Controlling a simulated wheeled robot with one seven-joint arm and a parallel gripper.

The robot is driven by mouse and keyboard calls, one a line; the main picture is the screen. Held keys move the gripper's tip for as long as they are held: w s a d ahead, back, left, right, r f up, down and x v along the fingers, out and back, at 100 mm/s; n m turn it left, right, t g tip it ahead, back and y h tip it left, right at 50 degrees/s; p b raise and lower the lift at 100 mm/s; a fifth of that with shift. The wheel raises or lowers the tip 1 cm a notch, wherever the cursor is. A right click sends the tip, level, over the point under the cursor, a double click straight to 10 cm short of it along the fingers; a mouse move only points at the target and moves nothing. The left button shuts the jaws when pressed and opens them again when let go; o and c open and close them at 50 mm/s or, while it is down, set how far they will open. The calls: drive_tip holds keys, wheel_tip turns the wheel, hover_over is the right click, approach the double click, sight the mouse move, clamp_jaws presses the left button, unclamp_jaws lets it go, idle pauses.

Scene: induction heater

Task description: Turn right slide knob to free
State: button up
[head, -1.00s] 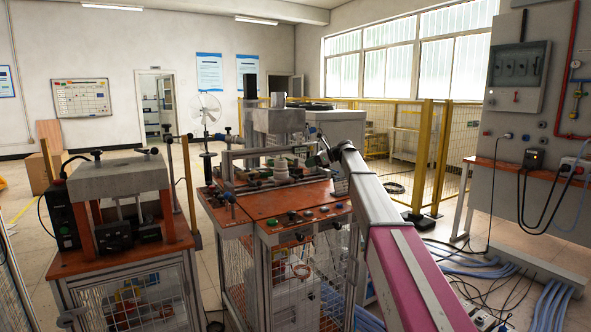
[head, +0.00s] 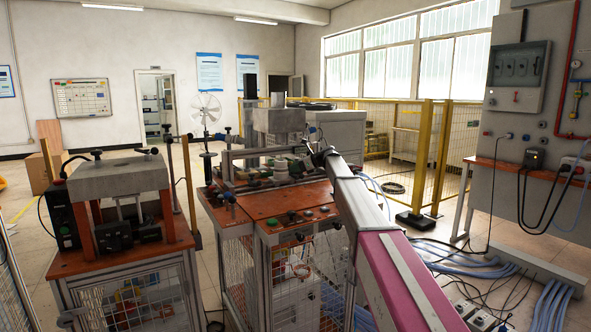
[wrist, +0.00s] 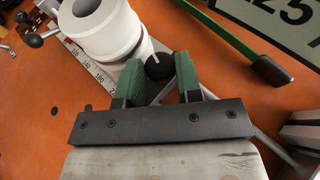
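A black round knob (wrist: 159,67) with a white pointer line sits on a metal slide in the wrist view. My gripper (wrist: 159,70) has two green fingers on a dark bar. The fingers stand apart on either side of the knob, with a visible gap at each side. Nothing is held. In the head view my gripper (head: 318,160) is small and dark over the orange-topped machine (head: 285,206); the knob cannot be made out there.
A white cylinder (wrist: 100,28) stands beside the knob, next to a ruler scale (wrist: 92,66). A green lever with a black tip (wrist: 272,71) lies to the right. A ball-ended handle (wrist: 35,40) is at the left. Another machine (head: 120,180) stands left in the head view.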

drive_tip(key=shift+w+n+g, duration=0.2)
drive_tip(key=shift+n+g, duration=0.35)
drive_tip(key=shift+g, duration=0.1)
drive_tip(key=shift+w+n+g, duration=0.2)
drive_tip(key=shift+n+g, duration=0.35)
drive_tip(key=shift+g, duration=0.1)
drive_tip(key=shift+n+g, duration=1.2)
drive_tip(key=shift+g, duration=0.2)
drive_tip(key=shift+s, duration=0.1)
drive_tip(key=o, duration=0.6)
drive_tip(key=v, duration=1.1)
